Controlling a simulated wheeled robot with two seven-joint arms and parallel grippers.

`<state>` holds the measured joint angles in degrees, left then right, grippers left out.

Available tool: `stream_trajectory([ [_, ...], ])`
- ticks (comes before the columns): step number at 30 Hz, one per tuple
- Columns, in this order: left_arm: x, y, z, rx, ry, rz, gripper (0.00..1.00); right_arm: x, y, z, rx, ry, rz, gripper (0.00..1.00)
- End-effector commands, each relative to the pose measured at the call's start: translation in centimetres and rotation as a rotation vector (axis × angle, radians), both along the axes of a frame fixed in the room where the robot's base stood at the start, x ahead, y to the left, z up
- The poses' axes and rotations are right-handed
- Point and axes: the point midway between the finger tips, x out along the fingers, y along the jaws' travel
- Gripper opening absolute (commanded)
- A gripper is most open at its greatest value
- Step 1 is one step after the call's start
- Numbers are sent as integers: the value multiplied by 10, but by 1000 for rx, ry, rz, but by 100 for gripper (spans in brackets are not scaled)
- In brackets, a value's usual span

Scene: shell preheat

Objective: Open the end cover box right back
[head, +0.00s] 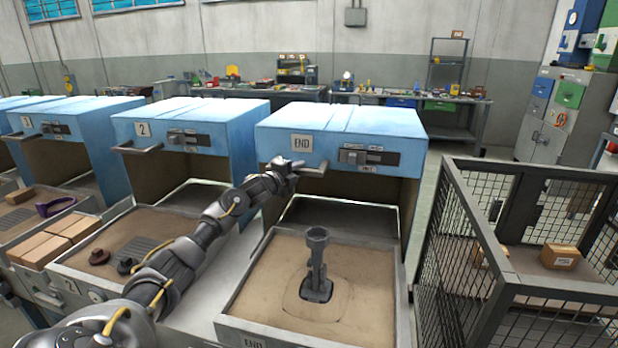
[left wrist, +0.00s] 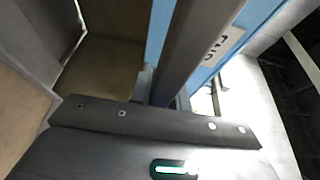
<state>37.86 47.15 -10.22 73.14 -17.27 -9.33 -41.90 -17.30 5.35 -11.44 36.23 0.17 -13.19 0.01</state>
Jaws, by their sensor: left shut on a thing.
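The blue END cover box (head: 403,124) stands behind a sand-filled tray (head: 228,324) marked END. Its front carries an END label and a dark latch panel (head: 368,157). Under this front there is an open, dark cavity. A grey bar handle (head: 316,172) sticks out at the front's lower left. My left gripper (head: 290,170) is at this handle and shut on it. In the left wrist view the grey handle bar (left wrist: 200,45) runs up from the gripper, beside the blue front with its label. The fingertips are mostly hidden. My right gripper is out of view.
A grey metal casting (head: 317,265) stands upright in the END tray's sand. A blue box marked 2 (head: 182,118) stands to the left. A wire mesh cage (head: 465,250) with a carton (head: 560,257) is close on the right. Floor shows between the tray and cage.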

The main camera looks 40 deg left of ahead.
Motion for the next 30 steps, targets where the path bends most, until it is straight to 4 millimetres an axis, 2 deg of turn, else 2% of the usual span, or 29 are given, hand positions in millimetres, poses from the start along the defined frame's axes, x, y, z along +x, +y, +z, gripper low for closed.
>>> stream_trajectory([
  [2, -1, 6, 0, 1, -1, 5, 0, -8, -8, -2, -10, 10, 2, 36],
  [5, -2, 11, 0, 0, -1, 8, 0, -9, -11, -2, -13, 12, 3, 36],
  [15, -4, 13, 0, 0, -1, 9, 0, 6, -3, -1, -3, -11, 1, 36],
  [16, -4, 13, 0, 0, 0, 9, 21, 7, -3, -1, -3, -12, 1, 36],
  [20, -3, 13, 0, 0, 0, 10, 38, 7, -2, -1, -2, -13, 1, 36],
  [21, -3, 13, 0, 0, 0, 9, 40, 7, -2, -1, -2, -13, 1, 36],
  [30, -4, 12, -1, 1, 0, 9, 40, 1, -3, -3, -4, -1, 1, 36],
])
